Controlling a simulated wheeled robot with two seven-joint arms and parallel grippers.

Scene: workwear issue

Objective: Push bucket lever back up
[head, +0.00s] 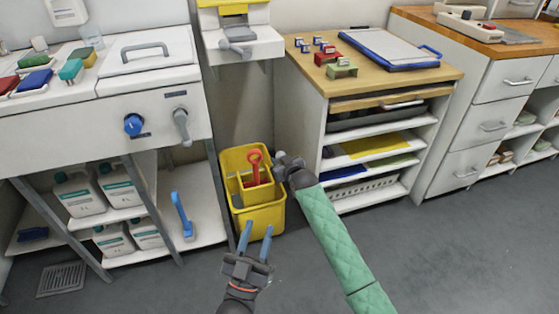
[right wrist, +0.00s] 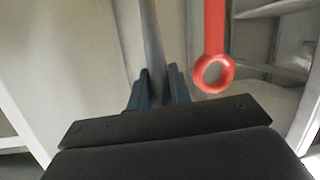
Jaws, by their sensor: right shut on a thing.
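The yellow bucket (head: 265,216) stands on the floor between the sink unit and the wooden-topped cabinet. A red lever (head: 254,162) with a ring at its end stands up at the bucket's upper section. In the right wrist view the red lever (right wrist: 213,45) is beside my right gripper, apart from the fingers. My right gripper (right wrist: 157,75) is shut on a slim grey bar (right wrist: 151,35) that runs between its fingers. In the head view it is just right of the lever, its fingertips hard to make out. My left gripper (head: 257,232) is open and empty in front of the bucket.
The wooden-topped cabinet (head: 312,82) with open shelves is close on the right. The sink unit (head: 160,75) is on the left, with white jugs (head: 80,195) and a blue brush (head: 182,215) below. A wall dispenser (head: 240,45) is above the bucket. The front floor is clear.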

